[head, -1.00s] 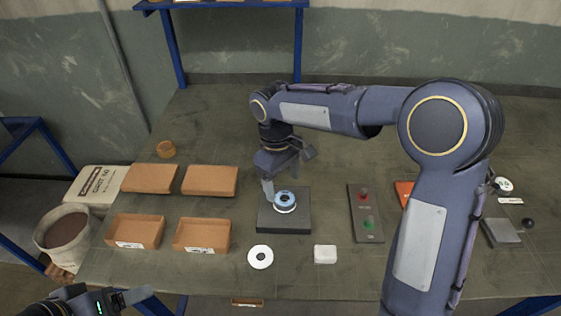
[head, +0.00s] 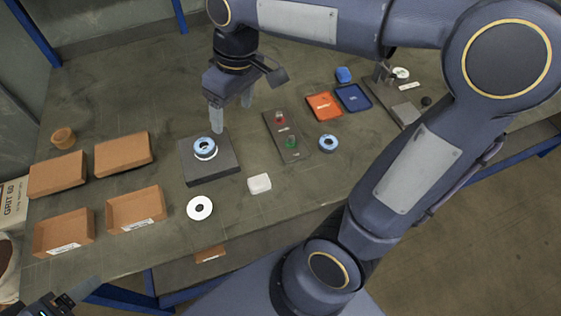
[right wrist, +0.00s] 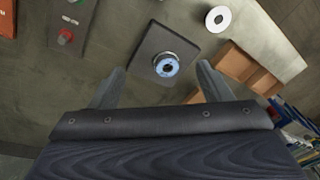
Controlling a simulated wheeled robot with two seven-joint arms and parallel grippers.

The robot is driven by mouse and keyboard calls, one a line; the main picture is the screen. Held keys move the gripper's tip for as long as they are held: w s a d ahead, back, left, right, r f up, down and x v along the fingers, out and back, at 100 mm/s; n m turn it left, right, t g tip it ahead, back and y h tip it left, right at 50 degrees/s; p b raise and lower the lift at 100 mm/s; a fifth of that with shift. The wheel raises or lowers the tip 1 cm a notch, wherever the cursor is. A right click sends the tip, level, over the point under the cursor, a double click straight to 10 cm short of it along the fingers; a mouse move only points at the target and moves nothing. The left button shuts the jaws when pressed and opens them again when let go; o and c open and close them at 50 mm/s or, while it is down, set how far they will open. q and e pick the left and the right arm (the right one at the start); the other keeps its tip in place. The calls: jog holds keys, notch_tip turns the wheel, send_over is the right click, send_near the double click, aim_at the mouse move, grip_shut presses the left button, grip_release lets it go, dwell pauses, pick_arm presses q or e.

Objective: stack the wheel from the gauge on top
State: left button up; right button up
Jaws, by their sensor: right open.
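A blue-rimmed wheel (head: 205,146) with a pale layer beneath it sits on a dark square block (head: 222,174). It also shows in the right wrist view (right wrist: 166,66). Whether these are two stacked wheels I cannot tell. Another blue wheel (head: 328,143) lies flat on the table, right of the switch panel. A white disc (head: 200,208) lies in front of the block. My right gripper (head: 233,117) is open and empty, above and behind the block; its fingers (right wrist: 160,84) show apart in the wrist view. My left gripper (head: 75,296) is partly visible at lower left.
Several brown cardboard trays (head: 124,152) stand at left. A panel with red and green buttons (head: 287,137), a white block (head: 259,184), orange (head: 323,106) and blue (head: 353,98) trays are nearby. A stand with a grey block (head: 405,113) is at right.

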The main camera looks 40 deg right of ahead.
jog(key=s+f+m+t+y, duration=0.1)
jog(key=s+f+m+t, duration=0.1)
jog(key=s, duration=0.5)
jog(key=s+d+f+m+t+y, duration=0.1)
jog(key=s+f+m+t, duration=0.1)
jog(key=s, duration=0.5)
jog(key=shift+d+f+m+t, duration=0.2)
jog(key=shift+f+m+t, duration=0.1)
jog(key=shift+f+m, duration=0.5)
jog(key=shift+s+r, duration=0.1)
